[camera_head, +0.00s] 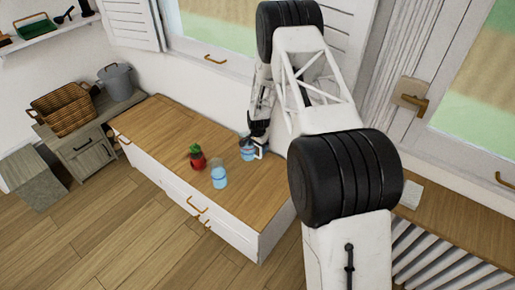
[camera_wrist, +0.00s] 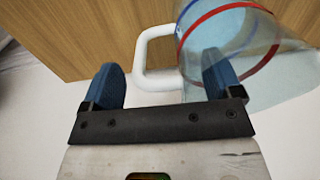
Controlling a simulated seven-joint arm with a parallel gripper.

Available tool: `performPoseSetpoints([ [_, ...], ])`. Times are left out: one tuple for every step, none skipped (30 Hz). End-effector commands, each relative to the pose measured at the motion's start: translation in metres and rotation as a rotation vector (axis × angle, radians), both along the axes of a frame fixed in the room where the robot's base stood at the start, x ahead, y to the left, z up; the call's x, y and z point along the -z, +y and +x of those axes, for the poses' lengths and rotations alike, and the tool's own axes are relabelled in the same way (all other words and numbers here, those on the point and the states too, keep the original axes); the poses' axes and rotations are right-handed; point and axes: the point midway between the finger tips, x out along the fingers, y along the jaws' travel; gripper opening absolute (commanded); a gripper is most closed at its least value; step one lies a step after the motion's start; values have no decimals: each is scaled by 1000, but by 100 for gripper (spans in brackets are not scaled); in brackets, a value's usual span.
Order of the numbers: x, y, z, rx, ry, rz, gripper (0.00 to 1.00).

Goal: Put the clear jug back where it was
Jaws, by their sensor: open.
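The clear jug (camera_head: 246,153) stands on the wooden top of a low white cabinet, with bluish contents or tint. In the wrist view the jug (camera_wrist: 240,40) shows a red and a blue band and a white handle (camera_wrist: 140,62) on its left side. My gripper (camera_wrist: 162,62) is open there, with the handle appearing between its blue fingers and the right finger overlapping the jug's wall. Whether the fingers touch it I cannot tell. In the head view my gripper (camera_head: 258,135) is right at the jug, partly hiding it.
A second clear vessel with blue contents (camera_head: 219,178) and a red pot-like thing with a green top (camera_head: 197,158) stand left of the jug. The cabinet top (camera_head: 160,125) is bare at its left end. A wall and window lie behind.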

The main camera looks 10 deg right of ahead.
Motion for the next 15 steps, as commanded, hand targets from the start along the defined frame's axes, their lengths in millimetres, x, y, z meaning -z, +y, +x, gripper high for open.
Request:
performPoseSetpoints([
  [-5, 0, 0, 0, -1, 0, 85],
  [-8, 0, 0, 0, -1, 0, 85],
  [-12, 0, 0, 0, -1, 0, 85],
  [-16, 0, 0, 0, -1, 0, 85],
  [-19, 0, 0, 0, -3, 0, 85],
  [-25, 0, 1, 0, -2, 1, 85],
  [-29, 0, 0, 0, -1, 0, 85],
  [-33, 0, 0, 0, -1, 0, 85],
  [-38, 0, 0, 0, -1, 0, 85],
  [-43, 0, 0, 0, -3, 0, 85],
  [-48, 0, 0, 0, -3, 0, 85],
  [-53, 0, 0, 0, -3, 0, 85],
  [-58, 0, 0, 0, -1, 0, 85],
  [-62, 0, 0, 0, -1, 0, 85],
  [-68, 0, -1, 0, -1, 0, 85],
])
